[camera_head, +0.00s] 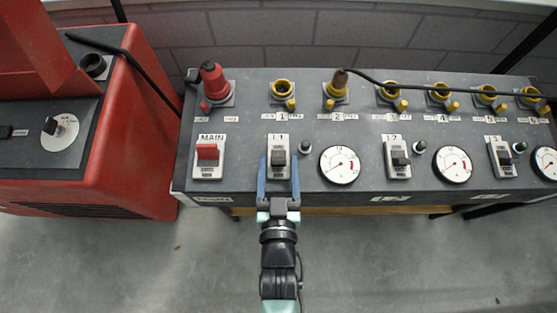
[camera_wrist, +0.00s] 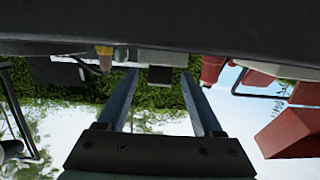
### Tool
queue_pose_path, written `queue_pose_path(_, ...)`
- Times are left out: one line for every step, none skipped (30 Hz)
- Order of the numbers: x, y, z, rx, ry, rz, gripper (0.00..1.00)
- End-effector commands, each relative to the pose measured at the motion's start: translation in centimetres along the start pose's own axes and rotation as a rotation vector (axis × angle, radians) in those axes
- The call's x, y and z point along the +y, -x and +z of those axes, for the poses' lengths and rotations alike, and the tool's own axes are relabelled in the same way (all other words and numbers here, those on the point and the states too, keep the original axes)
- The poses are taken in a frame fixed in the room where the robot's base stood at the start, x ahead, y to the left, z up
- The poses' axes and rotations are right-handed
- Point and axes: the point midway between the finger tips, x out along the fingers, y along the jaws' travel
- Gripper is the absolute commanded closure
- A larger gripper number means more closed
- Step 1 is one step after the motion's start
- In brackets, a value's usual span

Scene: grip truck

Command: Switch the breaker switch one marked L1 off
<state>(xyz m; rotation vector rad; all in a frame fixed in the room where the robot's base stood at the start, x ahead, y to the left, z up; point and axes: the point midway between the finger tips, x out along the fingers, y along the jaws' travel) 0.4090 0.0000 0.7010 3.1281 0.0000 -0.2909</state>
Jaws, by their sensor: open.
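The breaker switch marked L1 (camera_head: 278,146) is a light plate with a dark lever (camera_head: 278,158) on the sloped grey panel (camera_head: 239,150). My gripper (camera_head: 279,162) is open, with its two blue fingers on either side of the L1 lever. I cannot tell whether the fingers touch it. In the wrist view, my gripper (camera_wrist: 160,78) shows both fingers apart, with a dark block, likely the L1 lever (camera_wrist: 159,74), between their tips. Whether the lever is up or down is hard to tell.
Left of L1 is the red MAIN switch (camera_head: 208,152). To the right are a round gauge (camera_head: 340,164), the L2 switch (camera_head: 398,158) and the L3 switch (camera_head: 503,157). Sockets and a black cable (camera_head: 420,85) run behind. A red machine (camera_head: 120,130) stands at left.

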Motion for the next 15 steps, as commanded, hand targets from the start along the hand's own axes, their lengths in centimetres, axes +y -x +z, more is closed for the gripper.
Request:
queue_pose_path(0.0,0.0,0.0,0.0,0.0,0.0,0.32)
queue_pose_path(0.0,0.1,0.0,0.0,0.0,0.0,0.32)
queue_pose_path(0.0,0.2,0.0,0.0,0.0,0.0,0.32)
queue_pose_path(0.0,0.3,0.0,-0.001,0.0,0.0,0.32)
queue_pose_path(0.0,0.6,0.0,-0.001,0.0,0.0,0.32)
queue_pose_path(0.0,0.9,0.0,-0.002,0.0,0.0,0.32)
queue_pose_path(0.0,1.3,0.1,-0.003,0.0,0.0,0.32)
queue_pose_path(0.0,1.7,0.1,-0.004,0.0,0.0,0.32)
queue_pose_path(0.0,2.4,0.0,-0.004,0.0,0.0,0.32)
queue_pose_path(0.0,2.9,0.0,-0.003,0.0,0.0,0.32)
queue_pose_path(0.0,3.5,0.1,-0.005,0.0,0.0,0.32)
queue_pose_path(0.0,4.4,0.1,-0.006,0.0,0.0,0.32)
queue_pose_path(0.0,5.0,0.0,-0.005,0.0,0.0,0.32)
queue_pose_path(0.0,5.7,0.0,-0.006,0.0,0.0,0.32)
queue_pose_path(0.0,6.5,0.1,-0.006,0.0,0.0,0.32)
